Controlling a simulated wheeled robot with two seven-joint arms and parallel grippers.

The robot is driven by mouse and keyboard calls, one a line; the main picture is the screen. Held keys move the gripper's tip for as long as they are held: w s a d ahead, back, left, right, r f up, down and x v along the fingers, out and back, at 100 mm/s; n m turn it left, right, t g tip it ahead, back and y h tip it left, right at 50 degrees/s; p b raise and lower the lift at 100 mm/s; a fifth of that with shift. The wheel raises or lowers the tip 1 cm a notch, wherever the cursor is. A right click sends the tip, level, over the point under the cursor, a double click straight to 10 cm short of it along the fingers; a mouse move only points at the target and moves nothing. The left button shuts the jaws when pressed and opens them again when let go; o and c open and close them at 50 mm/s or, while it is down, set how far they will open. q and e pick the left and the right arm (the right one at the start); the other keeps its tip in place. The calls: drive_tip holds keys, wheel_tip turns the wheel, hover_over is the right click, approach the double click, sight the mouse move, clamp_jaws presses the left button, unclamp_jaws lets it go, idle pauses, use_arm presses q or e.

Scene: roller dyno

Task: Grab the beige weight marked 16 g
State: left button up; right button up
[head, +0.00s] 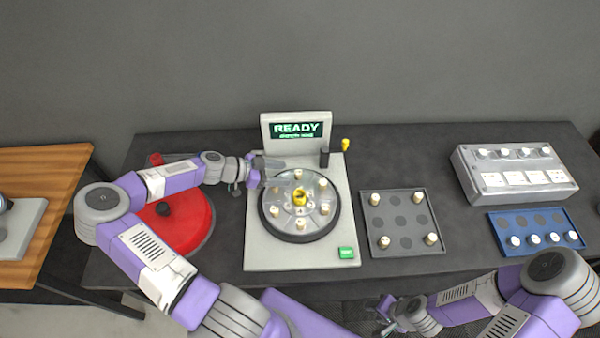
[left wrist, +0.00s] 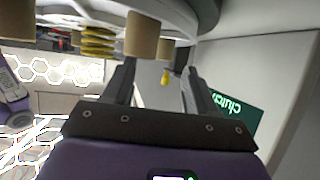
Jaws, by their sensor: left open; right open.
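Several beige cylindrical weights (head: 298,174) stand on the round rotor (head: 269,228) of the pale machine, around a yellow centre piece (head: 300,197). More beige weights (head: 384,242) stand at the corners of a dark grey tray (head: 402,246). I cannot read which is marked 16 g. My left gripper (head: 262,171) is open and empty at the rotor's upper-left edge. In the left wrist view the open left fingers (left wrist: 158,78) point towards a beige weight (left wrist: 142,35), which is not between them. My right gripper (head: 384,306) is open at the table's front edge, partly hidden by its arm.
A screen (head: 297,130) reading READY stands behind the rotor, with a yellow knob (head: 345,144) beside it. A green button (head: 346,252) is at the front. A red round object (head: 195,222) lies left. A blue tray (head: 512,219) and a grey box (head: 480,182) stand right.

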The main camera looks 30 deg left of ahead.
sight(296, 172)
use_arm(q)
drive_tip(key=x, duration=0.5)
drive_tip(key=shift+w+a+r, duration=0.1)
drive_tip(key=shift+w+r, duration=0.05)
drive_tip(key=shift+w, duration=0.15)
clamp_jaws()
